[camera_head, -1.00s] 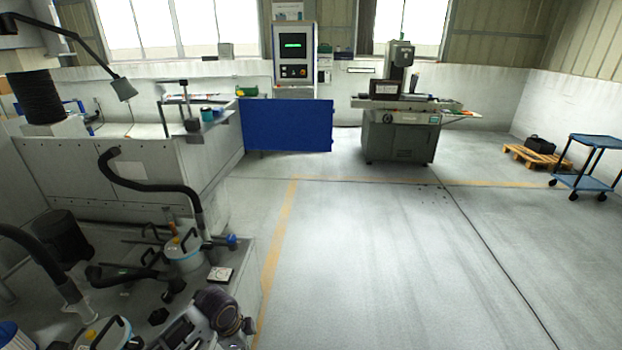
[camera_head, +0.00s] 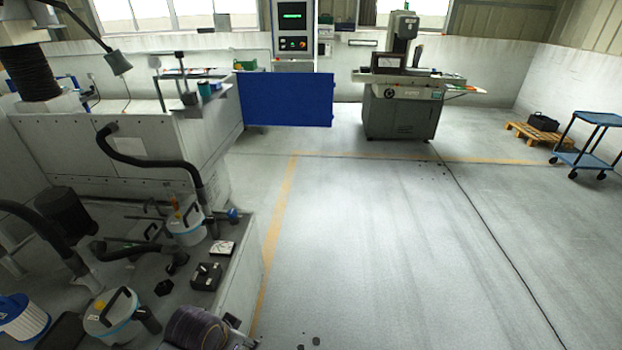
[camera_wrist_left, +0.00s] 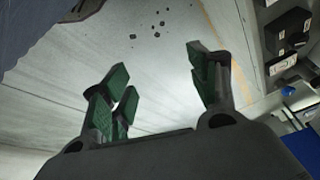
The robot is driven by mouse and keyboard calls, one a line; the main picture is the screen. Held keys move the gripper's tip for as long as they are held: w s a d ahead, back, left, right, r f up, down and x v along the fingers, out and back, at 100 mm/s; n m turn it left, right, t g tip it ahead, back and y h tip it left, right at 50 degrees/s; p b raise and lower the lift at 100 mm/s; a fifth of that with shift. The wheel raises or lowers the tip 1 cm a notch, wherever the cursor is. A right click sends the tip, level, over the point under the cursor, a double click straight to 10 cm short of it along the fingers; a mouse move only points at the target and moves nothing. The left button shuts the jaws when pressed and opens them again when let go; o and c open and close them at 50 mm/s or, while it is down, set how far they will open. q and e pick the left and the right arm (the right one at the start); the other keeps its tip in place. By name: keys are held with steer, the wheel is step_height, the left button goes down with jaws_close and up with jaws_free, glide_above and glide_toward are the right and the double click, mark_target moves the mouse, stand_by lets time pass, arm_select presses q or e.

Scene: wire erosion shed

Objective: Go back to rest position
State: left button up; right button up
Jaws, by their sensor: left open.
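My left gripper (camera_wrist_left: 158,66) shows in the left wrist view with its green-padded fingers spread apart. Nothing is between them; the pale floor with dark specks lies beyond. In the head view no gripper fingers show. A dark purplish rounded thing (camera_head: 197,328) is cut by the bottom edge; I cannot tell what it is. My right gripper is in neither view.
The grey machine bench (camera_head: 232,290) on the left holds lidded canisters (camera_head: 108,318), black hoses (camera_head: 155,162) and a black block with a knob (camera_head: 206,276). A grinding machine (camera_head: 400,110), blue trolley (camera_head: 597,118) and pallet (camera_head: 533,134) stand farther back. The middle floor is clear.

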arm_select(q)
steer(key=shift+s+a+r+n+y, duration=0.6)
steer(key=shift+s+a+r+n, duration=0.2)
steer(key=shift+s+a+n, duration=1.2)
step_height(320, 180, down, 33)
steer(key=s+g, duration=0.1)
steer(key=s, duration=0.2)
steer(key=s+a+f, duration=0.2)
steer(key=s+f, duration=0.8)
steer(key=s, duration=0.1)
steer(key=s+a+f+g, duration=0.1)
steer(key=s+a+f, duration=0.1)
steer(key=s+f, duration=0.8)
steer(key=shift+s+a+m+g, duration=0.15)
steer(key=shift+s+m+g, duration=0.15)
steer(key=shift+s, duration=0.05)
steer(key=shift+s, duration=0.15)
